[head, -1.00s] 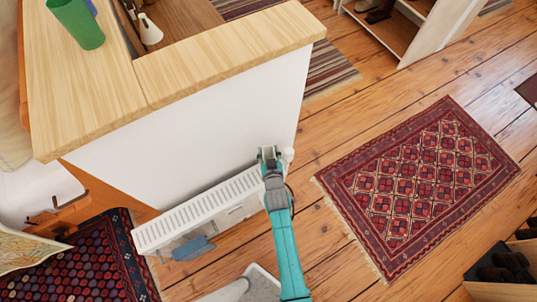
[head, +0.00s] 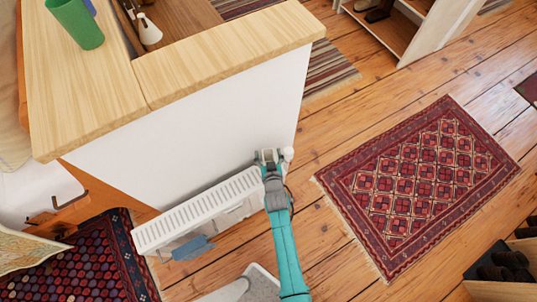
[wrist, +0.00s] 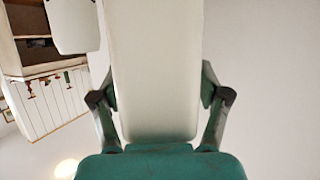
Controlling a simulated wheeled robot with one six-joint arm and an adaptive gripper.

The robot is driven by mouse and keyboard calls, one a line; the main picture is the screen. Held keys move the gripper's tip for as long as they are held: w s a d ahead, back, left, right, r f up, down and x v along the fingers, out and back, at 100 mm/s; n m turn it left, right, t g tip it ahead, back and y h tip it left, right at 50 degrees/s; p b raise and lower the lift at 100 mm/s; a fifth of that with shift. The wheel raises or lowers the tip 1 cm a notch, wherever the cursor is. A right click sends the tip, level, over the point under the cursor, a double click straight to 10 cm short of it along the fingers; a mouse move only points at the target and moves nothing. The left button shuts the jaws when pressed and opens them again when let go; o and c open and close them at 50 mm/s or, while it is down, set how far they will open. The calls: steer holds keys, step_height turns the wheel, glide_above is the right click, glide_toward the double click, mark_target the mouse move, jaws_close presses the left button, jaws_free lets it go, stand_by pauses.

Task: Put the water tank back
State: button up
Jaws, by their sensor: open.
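My gripper (head: 267,156) is at the right end of the white radiator, close to the white wall panel and a small white knob (head: 288,154). In the wrist view my gripper (wrist: 158,82) has its two fingers apart, one on each side of a long pale slab (wrist: 152,45). I cannot tell whether the fingers touch the slab, or whether it is the water tank. No water tank can be made out for certain in the head view.
The slatted white radiator (head: 190,216) runs along the panel below a wooden counter (head: 215,55) with a green cup (head: 76,22). A blue-grey piece (head: 193,248) is at its front. A red patterned rug (head: 420,185) lies on open wooden floor to the right.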

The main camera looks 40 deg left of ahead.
steer(key=shift+r, duration=0.15)
steer(key=v, duration=1.2)
steer(key=s+d+r+m+t+h, duration=0.25)
steer(key=s+d, duration=0.25)
steer(key=d, duration=0.8)
steer(key=s+d+r+m+t+h, duration=0.1)
steer(key=s+d+r+m, duration=0.2)
steer(key=d, duration=0.9)
steer(key=s+d+r+m+t+h, duration=0.1)
steer(key=s+d+r+h, duration=0.2)
steer(key=s+d+r, duration=0.3)
steer(key=s+d+r+m+t+h, duration=0.1)
steer(key=s+d+r+m+h, duration=0.1)
steer(key=s+d+r, duration=0.4)
steer(key=s+r+h, duration=0.1)
steer(key=s+r, duration=0.2)
steer(key=r, duration=0.3)
steer(key=shift+s+d+r, duration=0.2)
steer(key=shift+s+r, duration=0.1)
steer(key=shift+m, duration=0.25)
